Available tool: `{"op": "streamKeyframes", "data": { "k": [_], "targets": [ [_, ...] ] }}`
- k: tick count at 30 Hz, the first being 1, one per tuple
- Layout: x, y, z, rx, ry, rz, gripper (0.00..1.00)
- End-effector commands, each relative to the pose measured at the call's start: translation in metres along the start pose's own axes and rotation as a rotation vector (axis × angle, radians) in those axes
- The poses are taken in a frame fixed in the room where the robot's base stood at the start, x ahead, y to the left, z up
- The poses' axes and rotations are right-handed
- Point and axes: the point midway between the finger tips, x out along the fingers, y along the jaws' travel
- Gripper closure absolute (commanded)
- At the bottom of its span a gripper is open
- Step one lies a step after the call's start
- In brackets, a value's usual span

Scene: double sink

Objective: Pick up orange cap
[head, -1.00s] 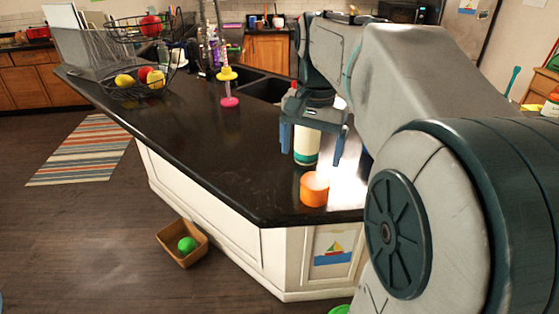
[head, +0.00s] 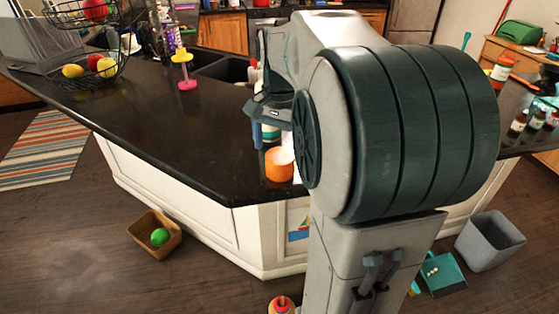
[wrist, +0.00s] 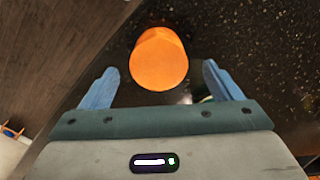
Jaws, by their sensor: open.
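The orange cap (head: 279,165) sits on the dark countertop (head: 190,130) near its front corner. In the wrist view the orange cap (wrist: 159,58) lies ahead of and between the two blue fingers of my gripper (wrist: 156,86). The fingers are open, with a gap on each side of the cap, and nothing is held. In the head view my gripper (head: 268,130) is just behind the cap, partly hidden by my own arm.
A bottle (head: 270,133) stands behind the cap near my gripper. A wire fruit basket (head: 88,72) and a pink and yellow stand (head: 183,70) are farther left. The counter's front edge is close to the cap. The middle counter is clear.

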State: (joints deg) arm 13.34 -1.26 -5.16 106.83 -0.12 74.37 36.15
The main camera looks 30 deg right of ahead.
Motion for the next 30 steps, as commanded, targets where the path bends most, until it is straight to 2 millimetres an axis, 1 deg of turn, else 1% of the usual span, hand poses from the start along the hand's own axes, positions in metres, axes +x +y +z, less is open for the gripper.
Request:
{"op": "streamKeyframes", "data": {
  "k": [6,9,17,18,20,21,22,30],
  "targets": [
    [0.032,0.002,0.003,0.000,-0.004,0.003,0.15],
    [0.041,0.002,0.002,0.000,-0.003,0.002,0.15],
    [0.044,0.001,0.002,0.000,0.000,0.000,0.15],
    [0.044,0.001,0.002,0.000,-0.001,0.000,0.26],
    [0.043,0.001,0.002,0.000,-0.001,0.000,0.43],
    [0.043,0.002,0.002,0.000,-0.001,0.000,0.54],
    [0.043,0.001,0.002,0.000,-0.001,0.000,0.61],
    [0.043,0.002,0.002,0.000,-0.001,0.000,0.62]
  ]
}}
